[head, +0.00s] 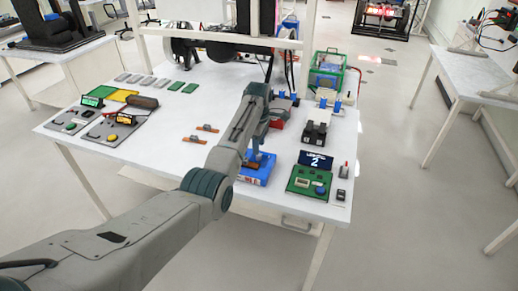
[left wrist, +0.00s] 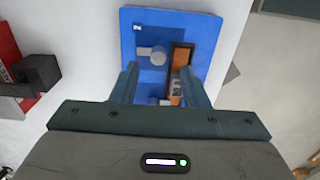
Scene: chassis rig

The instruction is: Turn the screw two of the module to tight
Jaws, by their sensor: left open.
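The blue module (head: 262,172) lies on the white table near its front edge, partly hidden by my left arm in the head view. In the left wrist view the module (left wrist: 205,30) shows a grey screw (left wrist: 153,54) near a small white mark, possibly a number. A second grey screw (left wrist: 158,100) is partly hidden near my gripper. An orange-brown strip with a metal piece (left wrist: 177,85) sits on the module's right side. My left gripper (left wrist: 160,82) is open, its fingers above the module and apart, with no screw clearly between them. My right gripper is not in view.
A red and black device (left wrist: 30,78) stands left of the module in the wrist view. A green board (head: 312,182) with a dark display (head: 315,159) is to its right in the head view. Two brown strips (head: 195,140) lie to the left. The table's left middle is mostly clear.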

